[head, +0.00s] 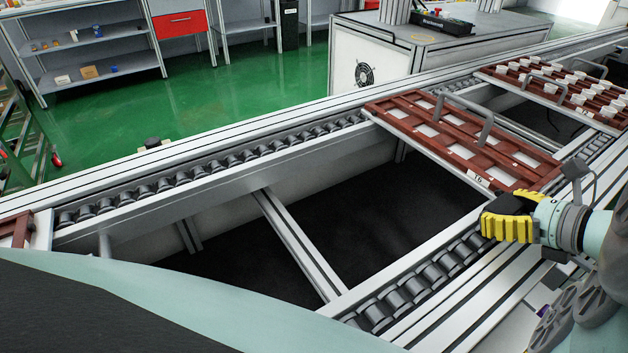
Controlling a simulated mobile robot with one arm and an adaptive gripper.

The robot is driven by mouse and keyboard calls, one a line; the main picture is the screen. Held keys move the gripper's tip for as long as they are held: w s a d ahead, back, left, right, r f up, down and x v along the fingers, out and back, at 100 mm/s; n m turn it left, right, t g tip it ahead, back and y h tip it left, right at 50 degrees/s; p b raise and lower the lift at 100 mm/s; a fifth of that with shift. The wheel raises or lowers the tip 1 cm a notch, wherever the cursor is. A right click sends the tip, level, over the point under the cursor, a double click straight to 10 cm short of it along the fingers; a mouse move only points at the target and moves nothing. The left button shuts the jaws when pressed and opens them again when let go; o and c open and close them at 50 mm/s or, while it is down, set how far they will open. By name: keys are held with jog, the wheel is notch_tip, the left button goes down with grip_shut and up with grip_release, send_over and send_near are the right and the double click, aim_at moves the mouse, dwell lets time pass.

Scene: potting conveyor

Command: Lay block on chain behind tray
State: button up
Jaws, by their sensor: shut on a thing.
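My gripper (505,212), with yellow ridged fingers, is at the right, over the near roller chain (440,268) and close to the near corner of the red-brown tray (428,143). It is shut on a dark block (510,203), of which only a part shows between the fingers. I cannot tell whether the block touches the chain. The tray has pale square openings, a grey handle and a label reading 16. It bridges the two rails, and the gripper is on its lower, near side.
A second tray (565,88) with several white pots stands farther up the conveyor. The far roller chain (200,163) runs along the other rail. A cross bar (300,245) spans the dark gap between rails. The near chain is clear left of the gripper.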

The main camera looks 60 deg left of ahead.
jog(key=shift+f, duration=0.1)
jog(key=o, duration=1.1)
jog(key=shift+d, duration=0.1)
jog(key=shift+o, duration=0.2)
jog(key=shift+f, duration=0.1)
